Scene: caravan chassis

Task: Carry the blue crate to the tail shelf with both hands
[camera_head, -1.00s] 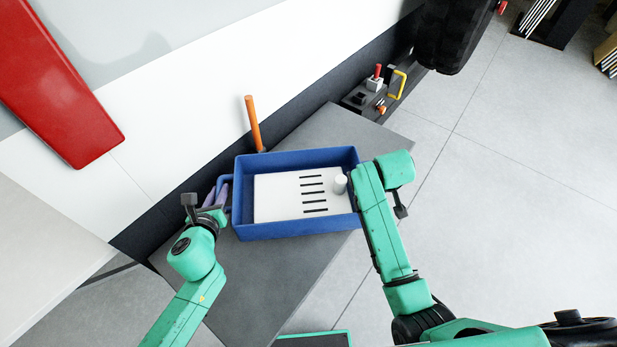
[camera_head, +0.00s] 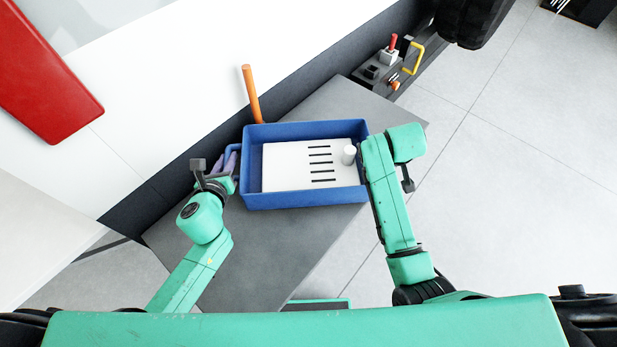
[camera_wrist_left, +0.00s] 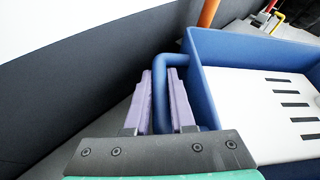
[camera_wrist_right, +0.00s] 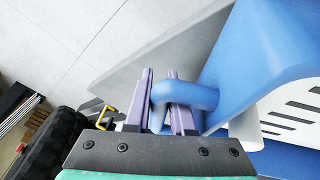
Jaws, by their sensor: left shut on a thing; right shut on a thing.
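The blue crate (camera_head: 305,200) is over the grey shelf surface (camera_head: 290,250) in the head view. I cannot tell whether it touches that surface. A white slotted block (camera_head: 290,168) and a small white cylinder (camera_head: 348,154) are inside it. My left gripper (camera_head: 232,165) is shut on the handle at the crate's left end; its purple fingers (camera_wrist_left: 160,100) straddle the blue handle bar in the left wrist view. My right gripper (camera_wrist_right: 160,100) is shut on the handle at the other end, seen in the right wrist view. My right arm hides that handle in the head view.
An orange post (camera_head: 251,95) stands just behind the crate. A control box with a red lever (camera_head: 393,45) and a yellow handle (camera_head: 414,58) are at the back right. A white wall and red panel (camera_head: 45,80) lie left. Floor at right is open.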

